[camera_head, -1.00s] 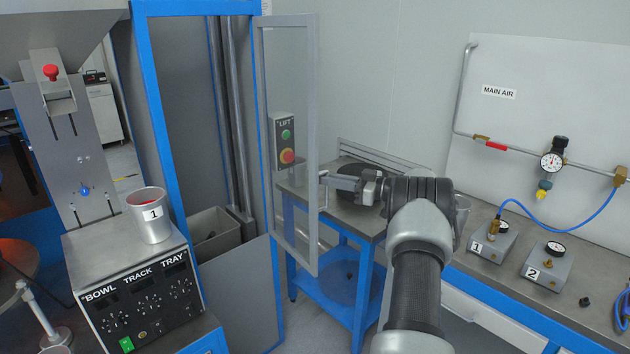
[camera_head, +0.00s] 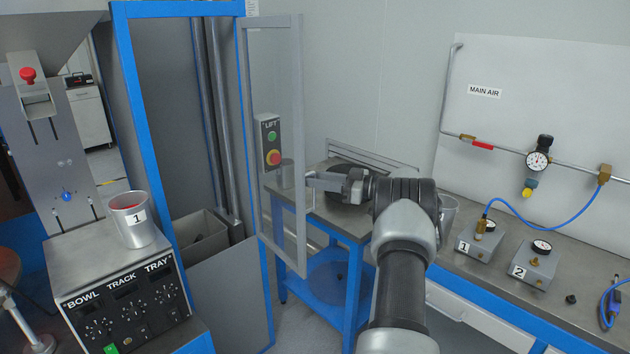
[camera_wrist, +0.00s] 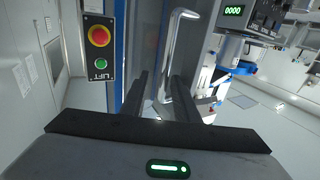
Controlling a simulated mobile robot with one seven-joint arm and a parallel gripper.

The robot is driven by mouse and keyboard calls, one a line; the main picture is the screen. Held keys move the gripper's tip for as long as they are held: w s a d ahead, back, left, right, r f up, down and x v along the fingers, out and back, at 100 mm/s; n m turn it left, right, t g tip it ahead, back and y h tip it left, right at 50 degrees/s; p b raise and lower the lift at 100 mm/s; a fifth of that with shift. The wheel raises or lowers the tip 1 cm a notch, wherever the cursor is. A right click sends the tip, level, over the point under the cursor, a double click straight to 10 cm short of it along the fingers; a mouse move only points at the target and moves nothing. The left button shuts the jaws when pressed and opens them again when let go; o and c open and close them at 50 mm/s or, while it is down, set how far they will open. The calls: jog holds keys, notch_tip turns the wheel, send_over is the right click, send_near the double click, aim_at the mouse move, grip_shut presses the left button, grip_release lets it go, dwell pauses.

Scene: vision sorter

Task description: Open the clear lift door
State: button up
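The clear lift door (camera_head: 298,130), a grey frame around a see-through panel, stands ajar, swung out from the blue lift frame (camera_head: 130,90). Its silver bar handle (camera_head: 310,192) is on the right edge of the door. My gripper (camera_head: 318,180) is at this handle, reaching in from the right. In the wrist view, the handle (camera_wrist: 166,60) runs between my two dark fingers (camera_wrist: 160,95), which stand apart with a visible gap. I cannot tell whether either finger touches it.
The LIFT button box (camera_head: 270,142) shows through the door panel. A steel-topped blue table (camera_head: 350,222) stands behind the door and below my arm. A control box (camera_head: 125,310) with a metal cup (camera_head: 133,228) is at left. An air-gauge bench (camera_head: 480,290) is at right.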

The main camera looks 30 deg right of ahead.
jog(key=shift+d, duration=0.1)
jog(key=v, duration=1.7)
jog(key=shift+s, duration=0.2)
jog(key=shift+d, duration=0.15)
